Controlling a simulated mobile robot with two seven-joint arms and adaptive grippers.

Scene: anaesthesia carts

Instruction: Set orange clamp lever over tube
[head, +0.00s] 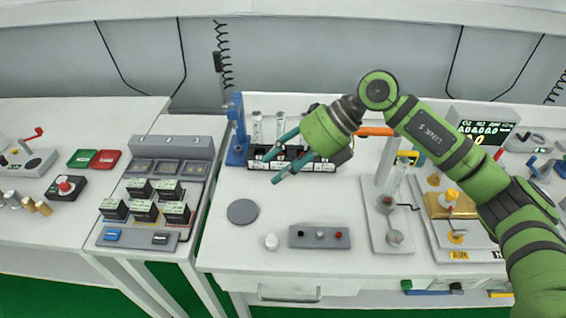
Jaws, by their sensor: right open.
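An orange bar (376,131), which looks like the clamp lever, lies level near the top of a grey stand (384,165). Its left end is hidden behind my right wrist. A clear tube (398,185) seems to stand upright at the right of the stand; the lever's exact position over it is too small to tell. My right gripper (273,168) is left of the lever, with its teal fingers apart and empty. My left gripper is not in view.
A blue stand (237,140) is left of the rack. A brass unit (450,205) and display (482,130) stand right.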

